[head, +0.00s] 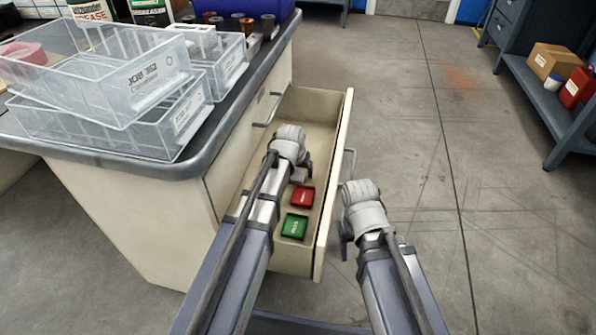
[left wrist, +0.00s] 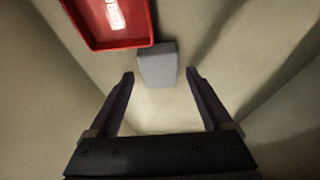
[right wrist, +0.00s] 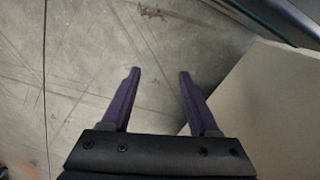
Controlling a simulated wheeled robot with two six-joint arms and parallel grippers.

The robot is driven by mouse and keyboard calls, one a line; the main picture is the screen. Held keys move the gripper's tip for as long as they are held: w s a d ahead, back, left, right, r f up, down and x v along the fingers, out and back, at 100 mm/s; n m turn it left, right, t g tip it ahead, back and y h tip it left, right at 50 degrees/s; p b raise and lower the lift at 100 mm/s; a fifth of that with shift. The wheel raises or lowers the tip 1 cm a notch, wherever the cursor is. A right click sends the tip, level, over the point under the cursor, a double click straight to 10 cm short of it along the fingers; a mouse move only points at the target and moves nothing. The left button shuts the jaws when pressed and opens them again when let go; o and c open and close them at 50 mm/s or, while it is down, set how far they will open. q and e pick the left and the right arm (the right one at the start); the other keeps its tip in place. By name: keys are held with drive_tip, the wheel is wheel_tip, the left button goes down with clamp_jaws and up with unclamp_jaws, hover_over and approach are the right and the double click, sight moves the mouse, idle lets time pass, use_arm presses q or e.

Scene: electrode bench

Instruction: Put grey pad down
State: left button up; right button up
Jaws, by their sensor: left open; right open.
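The grey pad (left wrist: 157,66) lies on the floor of the open drawer in the left wrist view, close beside a red box (left wrist: 112,22). Its near end is around the level of my left fingertips, with a gap on each side. A small grey part of the pad (head: 299,175) shows in the head view below my left gripper (head: 290,163). My left gripper is open, inside the drawer. My right gripper (head: 368,230) is open and empty outside the drawer front, above the floor, as the right wrist view (right wrist: 158,75) also shows.
The drawer (head: 335,190) stands pulled out from the bench, with a handle on its front. A green box (head: 295,226) lies in it near the red one. Clear bins (head: 110,115) stand on the bench top. The concrete floor at the right is free.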

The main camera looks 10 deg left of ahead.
use_arm(q)
drive_tip(key=shift+p+v, duration=0.85)
drive_tip(key=shift+v, duration=0.05)
drive_tip(key=p+v, duration=0.9)
drive_tip(key=v, duration=0.1)
drive_tip(key=shift+r+p, duration=0.25)
drive_tip(key=shift+p, duration=0.1)
